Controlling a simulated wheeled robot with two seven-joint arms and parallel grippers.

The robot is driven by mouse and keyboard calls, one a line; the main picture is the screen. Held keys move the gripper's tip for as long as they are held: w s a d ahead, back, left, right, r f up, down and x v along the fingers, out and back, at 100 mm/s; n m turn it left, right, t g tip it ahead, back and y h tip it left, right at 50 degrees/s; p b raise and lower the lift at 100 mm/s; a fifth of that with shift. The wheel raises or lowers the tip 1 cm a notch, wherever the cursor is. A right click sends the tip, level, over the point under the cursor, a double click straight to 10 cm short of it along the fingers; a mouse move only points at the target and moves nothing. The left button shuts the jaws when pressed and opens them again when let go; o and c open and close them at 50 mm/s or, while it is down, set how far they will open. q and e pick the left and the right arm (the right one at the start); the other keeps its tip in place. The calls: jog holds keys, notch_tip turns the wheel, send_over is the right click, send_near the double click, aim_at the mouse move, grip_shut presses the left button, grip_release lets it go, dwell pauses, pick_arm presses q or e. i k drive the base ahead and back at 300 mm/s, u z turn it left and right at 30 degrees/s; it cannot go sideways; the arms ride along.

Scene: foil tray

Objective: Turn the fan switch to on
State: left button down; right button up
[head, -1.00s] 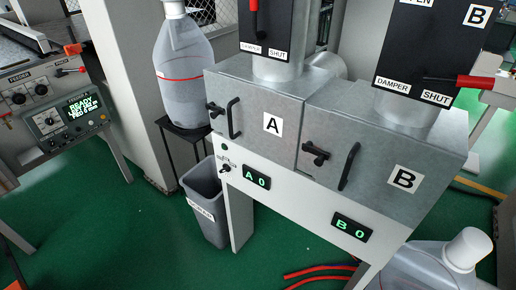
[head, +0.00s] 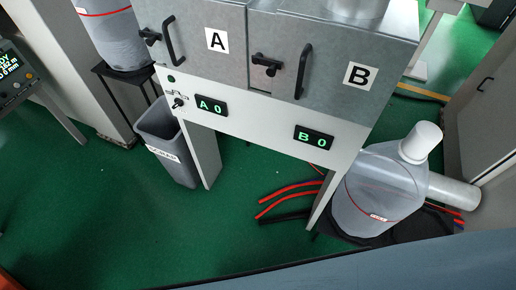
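The fan switch (head: 179,103) is a small dark knob on the white front panel (head: 255,125), at its left end, left of the A 0 display (head: 211,106). Small lettering sits above it, too small to read, and a small dark green round spot (head: 171,79) is above that. Which way the knob points is hard to tell. Neither of my grippers is in the head view.
Grey metal boxes A (head: 205,40) and B (head: 335,65), with black handles, stand above the panel. A grey bin (head: 168,148) stands below left. Green floor in front is clear.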

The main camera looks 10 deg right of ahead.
aim_at(178, 102)
jog(key=u, duration=1.95)
jog(key=i, duration=1.25)
jog(key=z, duration=1.05)
